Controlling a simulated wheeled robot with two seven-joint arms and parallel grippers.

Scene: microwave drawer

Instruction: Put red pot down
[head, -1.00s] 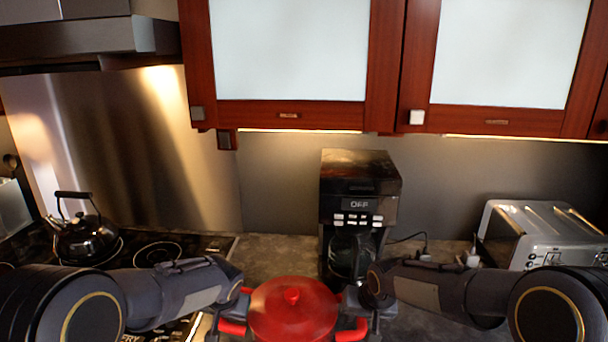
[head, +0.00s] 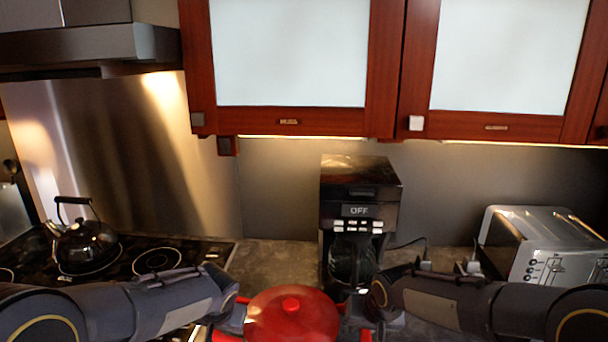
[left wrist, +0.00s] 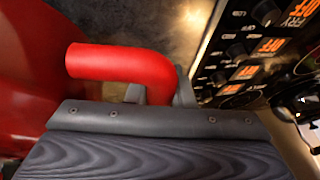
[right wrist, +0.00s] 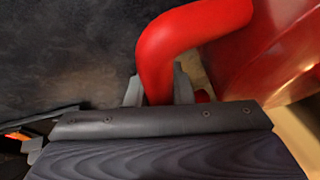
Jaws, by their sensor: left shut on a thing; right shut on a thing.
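The red pot (head: 272,325) with its red lid and knob (head: 291,304) is at the bottom middle of the head view, cut by the lower edge. My left gripper (head: 232,318) is shut on the pot's left handle, a red bent bar that shows in the left wrist view (left wrist: 118,62). My right gripper (head: 372,316) is shut on the right handle, which shows in the right wrist view (right wrist: 185,40). The pot looks level between both arms. Its underside is hidden, so I cannot tell whether it touches the counter.
A black coffee maker (head: 360,190) stands behind the pot on the dark counter (head: 265,262). A stove (head: 200,252) with a kettle (head: 86,245) is at left. A toaster (head: 545,245) is at right. Cabinets (head: 385,60) hang above. Stove controls (left wrist: 250,60) show beside the left gripper.

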